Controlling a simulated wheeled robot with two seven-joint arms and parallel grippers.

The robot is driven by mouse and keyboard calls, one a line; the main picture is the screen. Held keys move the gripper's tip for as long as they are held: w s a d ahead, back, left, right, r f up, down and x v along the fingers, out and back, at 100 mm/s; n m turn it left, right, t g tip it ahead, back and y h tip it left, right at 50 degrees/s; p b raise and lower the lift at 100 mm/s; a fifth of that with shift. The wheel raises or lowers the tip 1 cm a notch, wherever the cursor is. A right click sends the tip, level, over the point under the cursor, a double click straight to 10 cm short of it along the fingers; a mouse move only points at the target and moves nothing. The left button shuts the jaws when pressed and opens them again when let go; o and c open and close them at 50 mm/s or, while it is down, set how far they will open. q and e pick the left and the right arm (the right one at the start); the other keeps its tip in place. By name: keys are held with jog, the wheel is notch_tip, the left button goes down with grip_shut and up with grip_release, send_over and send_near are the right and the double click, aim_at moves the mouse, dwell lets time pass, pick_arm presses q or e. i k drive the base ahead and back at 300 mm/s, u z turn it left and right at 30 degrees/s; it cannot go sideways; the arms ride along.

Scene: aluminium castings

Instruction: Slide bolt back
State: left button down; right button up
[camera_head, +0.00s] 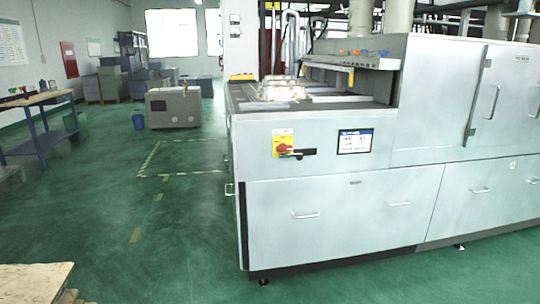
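A large light-grey machine (330,215) fills the right half of the head view. No bolt can be made out for certain. A red knob on a yellow plate (283,145) sits on its front left panel, with a short dark bar (305,152) beside it. An upper right door (505,95) appears closed, with a curved handle (495,101) and a long vertical bar (478,95) along its left edge. Neither of my grippers is in view.
Shiny metal castings (278,88) lie on the machine's open left top. A small screen (355,141) is on its front. A wooden pallet (35,282) lies at lower left, and a workbench (35,105) stands at left. The green floor (130,215) between is clear.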

aim_at(299, 156)
jog(key=z, duration=0.1)
jog(key=i, duration=2)
jog(key=z, duration=0.75)
